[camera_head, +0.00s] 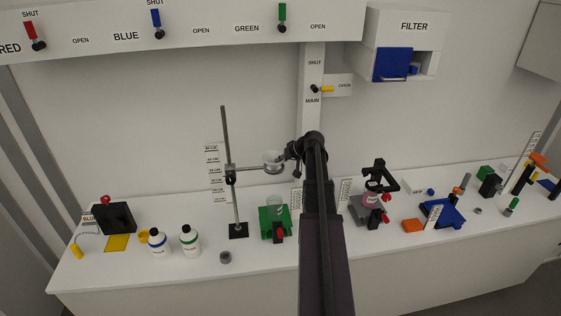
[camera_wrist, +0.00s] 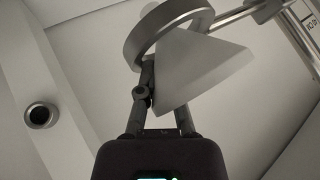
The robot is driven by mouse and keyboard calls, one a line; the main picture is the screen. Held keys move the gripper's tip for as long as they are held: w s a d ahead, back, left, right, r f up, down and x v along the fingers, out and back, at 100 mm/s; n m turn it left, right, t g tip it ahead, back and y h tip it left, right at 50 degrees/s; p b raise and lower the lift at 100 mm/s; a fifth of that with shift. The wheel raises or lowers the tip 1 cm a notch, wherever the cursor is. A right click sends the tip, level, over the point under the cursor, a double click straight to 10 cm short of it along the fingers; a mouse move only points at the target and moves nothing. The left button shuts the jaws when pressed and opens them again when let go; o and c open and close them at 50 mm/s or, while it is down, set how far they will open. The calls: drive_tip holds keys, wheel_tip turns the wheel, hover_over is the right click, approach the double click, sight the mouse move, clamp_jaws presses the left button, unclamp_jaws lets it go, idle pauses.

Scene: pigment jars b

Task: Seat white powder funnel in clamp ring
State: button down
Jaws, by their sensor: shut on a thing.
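The white powder funnel (camera_head: 273,156) is at the end of the stand's clamp arm, by the clamp ring (camera_head: 266,167). In the wrist view the pale funnel (camera_wrist: 205,70) is a large tilted cone, and the metal ring (camera_wrist: 134,44) overlaps its upper edge. I cannot tell whether the funnel is inside the ring or only against it. My gripper (camera_head: 288,156) comes in from the right and is shut on the funnel. In the wrist view the fingers of my gripper (camera_wrist: 150,92) reach its side; the funnel hides part of them.
White bottles (camera_head: 190,240) and a grey cup (camera_head: 225,257) stand to the left. My arm hides the middle of the bench.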

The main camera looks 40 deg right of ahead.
drive_tip(key=shift+f, duration=0.15)
drive_tip(key=c, duration=0.7)
unclamp_jaws()
wheel_tip(320, 180, up, 2)
drive_tip(key=shift+r+p, duration=0.25)
drive_tip(key=shift+p, duration=0.95)
drive_tip(key=shift+f+b, duration=0.25)
drive_tip(key=shift+b, duration=0.05)
drive_tip(key=shift+d, duration=0.15)
drive_tip(key=shift+w+d+r+m+g+y, duration=0.1)
drive_tip(key=shift+d+m+g+y, duration=0.1)
drive_tip(key=shift+m+y, duration=0.25)
drive_tip(key=shift+d+r+m+g+y, duration=0.15)
drive_tip(key=shift+m+y, duration=0.1)
drive_tip(key=shift+y, duration=0.4)
